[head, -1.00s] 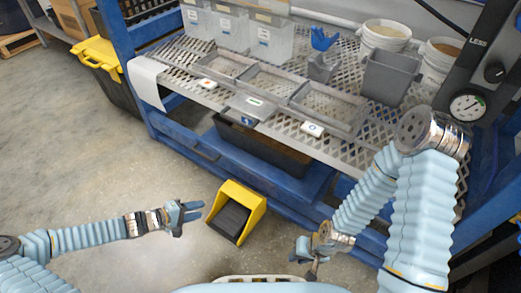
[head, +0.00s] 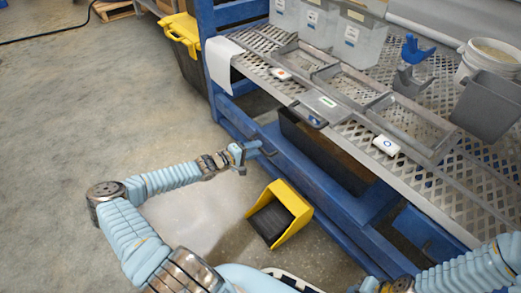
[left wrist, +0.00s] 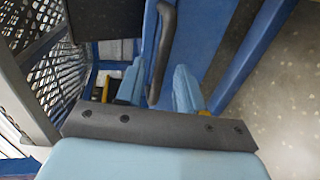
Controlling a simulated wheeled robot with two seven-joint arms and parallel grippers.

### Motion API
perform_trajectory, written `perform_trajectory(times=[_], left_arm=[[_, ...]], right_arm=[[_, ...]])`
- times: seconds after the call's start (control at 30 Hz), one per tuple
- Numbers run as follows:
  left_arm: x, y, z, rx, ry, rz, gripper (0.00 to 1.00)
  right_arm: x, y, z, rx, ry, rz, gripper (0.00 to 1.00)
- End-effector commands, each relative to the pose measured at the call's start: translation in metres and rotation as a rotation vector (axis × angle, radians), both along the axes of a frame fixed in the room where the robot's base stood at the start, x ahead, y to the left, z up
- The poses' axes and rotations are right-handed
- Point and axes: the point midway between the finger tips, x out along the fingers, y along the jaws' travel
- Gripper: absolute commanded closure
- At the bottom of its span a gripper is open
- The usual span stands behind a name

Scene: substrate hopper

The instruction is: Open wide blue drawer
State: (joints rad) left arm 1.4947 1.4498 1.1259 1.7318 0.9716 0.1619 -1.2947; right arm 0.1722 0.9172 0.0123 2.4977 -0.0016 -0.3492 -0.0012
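The wide blue drawer (head: 310,176) is the long blue front below the mesh shelf; it looks closed. Its dark bar handle shows at the front's left end and, in the left wrist view, as a dark handle (left wrist: 163,50) on the blue drawer front (left wrist: 198,32). My left gripper (head: 246,153) is at that left end. In the left wrist view my left gripper (left wrist: 158,88) is open, with the handle's near end between its fingers; I cannot tell whether they touch it. My right gripper (head: 370,286) is at the bottom edge, mostly cut off.
A yellow and black scoop-like bin (head: 279,213) stands on the floor near the drawer. The mesh shelf (head: 345,131) above holds grey trays, clear bins, a grey tub (head: 489,104) and a white bucket. A yellow-lidded black bin (head: 181,35) stands at the back left.

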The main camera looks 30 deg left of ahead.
Motion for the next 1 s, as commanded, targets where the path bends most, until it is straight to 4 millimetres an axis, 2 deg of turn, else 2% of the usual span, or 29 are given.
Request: perform_trajectory(times=[0.1,0.2,0.53,0.8,1.0], left_arm=[[0.016,-0.007,-0.005,0.000,0.000,0.000,0.63],[0.023,-0.010,-0.006,0.001,0.000,-0.001,0.63],[0.027,-0.011,-0.006,0.000,0.001,0.000,0.63],[0.026,-0.011,-0.006,0.000,0.001,0.000,1.00],[0.026,-0.011,-0.006,0.001,0.002,0.000,1.00]], right_arm=[[0.000,0.000,-0.006,0.000,-0.001,0.000,0.77],[0.000,0.000,-0.007,0.000,-0.002,-0.002,0.77],[0.000,0.000,-0.007,0.000,-0.002,-0.002,0.77],[0.000,0.000,-0.007,0.000,-0.002,-0.002,0.77],[0.000,0.000,-0.007,0.000,-0.002,-0.001,0.77]])
